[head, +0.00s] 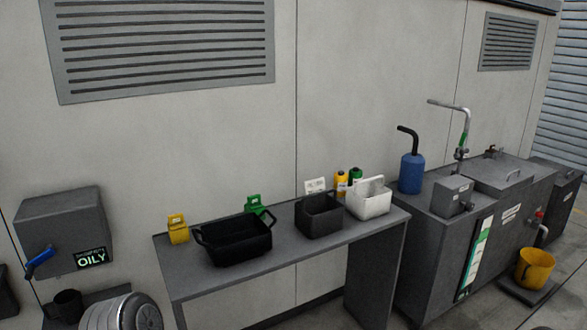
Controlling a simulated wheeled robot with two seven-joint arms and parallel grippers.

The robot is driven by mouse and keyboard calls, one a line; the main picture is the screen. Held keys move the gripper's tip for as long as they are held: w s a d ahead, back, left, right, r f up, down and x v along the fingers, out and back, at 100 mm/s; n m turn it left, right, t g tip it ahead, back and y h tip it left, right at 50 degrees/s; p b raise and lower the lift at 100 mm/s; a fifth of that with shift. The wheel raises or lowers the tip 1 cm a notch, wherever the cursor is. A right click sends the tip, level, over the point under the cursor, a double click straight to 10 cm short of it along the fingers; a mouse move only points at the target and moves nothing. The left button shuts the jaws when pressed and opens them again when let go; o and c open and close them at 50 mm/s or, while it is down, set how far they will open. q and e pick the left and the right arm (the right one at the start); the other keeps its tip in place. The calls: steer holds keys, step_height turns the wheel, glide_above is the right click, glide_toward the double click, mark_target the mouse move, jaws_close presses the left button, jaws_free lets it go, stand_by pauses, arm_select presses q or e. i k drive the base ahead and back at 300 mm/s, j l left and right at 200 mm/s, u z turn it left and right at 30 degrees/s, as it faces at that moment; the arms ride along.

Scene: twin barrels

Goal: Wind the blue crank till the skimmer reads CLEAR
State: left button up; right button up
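The blue crank (39,262) is on the lower left front of a grey wall-mounted box (62,228) at the far left. The small display (90,258) beside the crank reads OILY in bright letters, with smaller text above it that is hard to read. Neither of my grippers shows in the head view. A silvery ribbed round part (122,312) is at the bottom edge below the box; I cannot tell what it is.
A grey table (290,258) holds a black tub (235,240), a dark bin (319,214) and a white bin (369,198). A dark mug (67,305) stands below the wall box. At right are a sink cabinet (440,245) and a yellow bucket (535,268).

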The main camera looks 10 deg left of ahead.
mark_target(31, 266)
steer(key=k+j+u, duration=0.15)
steer(key=j, duration=0.35)
steer(key=k+j+u, duration=0.15)
steer(key=j, duration=0.3)
steer(key=k+j+u, duration=0.15)
steer(key=j, duration=0.4)
steer(key=k+j+u, duration=0.15)
steer(key=j, duration=0.35)
steer(key=k+j+u, duration=0.15)
steer(key=j, duration=0.4)
steer(key=i, duration=0.05)
